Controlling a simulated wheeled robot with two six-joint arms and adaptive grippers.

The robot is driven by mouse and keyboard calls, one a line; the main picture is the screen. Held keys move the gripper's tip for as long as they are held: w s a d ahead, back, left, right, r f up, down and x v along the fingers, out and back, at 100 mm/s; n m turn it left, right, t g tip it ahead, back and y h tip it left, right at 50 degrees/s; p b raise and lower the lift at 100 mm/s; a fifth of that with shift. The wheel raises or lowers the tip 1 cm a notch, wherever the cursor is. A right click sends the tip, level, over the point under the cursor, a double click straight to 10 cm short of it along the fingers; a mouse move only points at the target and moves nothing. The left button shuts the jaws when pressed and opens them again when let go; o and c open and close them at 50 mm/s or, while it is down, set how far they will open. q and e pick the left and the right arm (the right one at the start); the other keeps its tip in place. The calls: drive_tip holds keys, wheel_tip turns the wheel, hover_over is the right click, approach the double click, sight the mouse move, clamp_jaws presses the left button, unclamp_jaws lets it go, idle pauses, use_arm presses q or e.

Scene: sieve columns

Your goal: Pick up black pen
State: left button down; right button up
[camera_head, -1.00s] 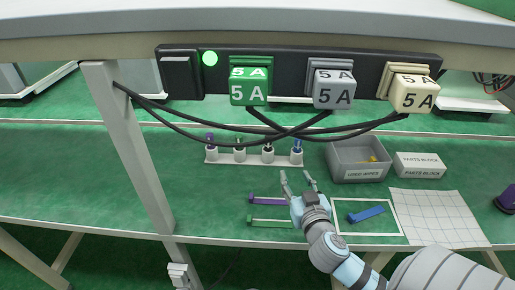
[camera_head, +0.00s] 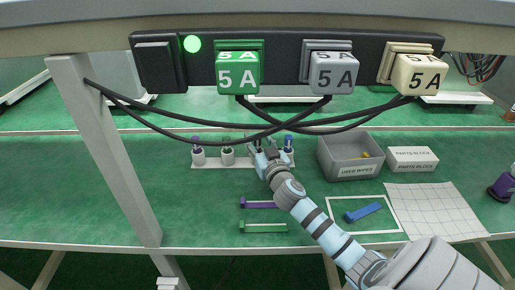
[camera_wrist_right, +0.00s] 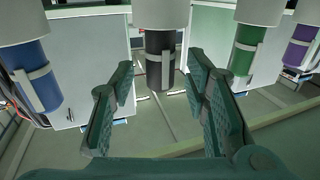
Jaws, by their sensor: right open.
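The black pen (camera_wrist_right: 160,62) stands in a white holder and shows between the fingers of my right gripper (camera_wrist_right: 160,82) in the wrist view. The gripper is open, with a gap on both sides of the pen. In the head view my right gripper (camera_head: 264,146) is at the white pen rack (camera_head: 212,163) and largely hides the black pen. The wrist view appears upside down compared with the head view. My left gripper is not in view.
A blue pen (camera_wrist_right: 38,85), a green pen (camera_wrist_right: 243,52) and a purple pen (camera_wrist_right: 300,48) stand beside the black one. Dark cables (camera_head: 180,133) hang in front of the rack. A grey bin (camera_head: 350,157) is to the right.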

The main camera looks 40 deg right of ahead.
drive_tip(key=shift+w+d+f, duration=0.1)
drive_tip(key=shift+w+d, duration=0.05)
drive_tip(key=shift+w, duration=0.5)
drive_tip(key=shift+s, duration=0.1)
clamp_jaws()
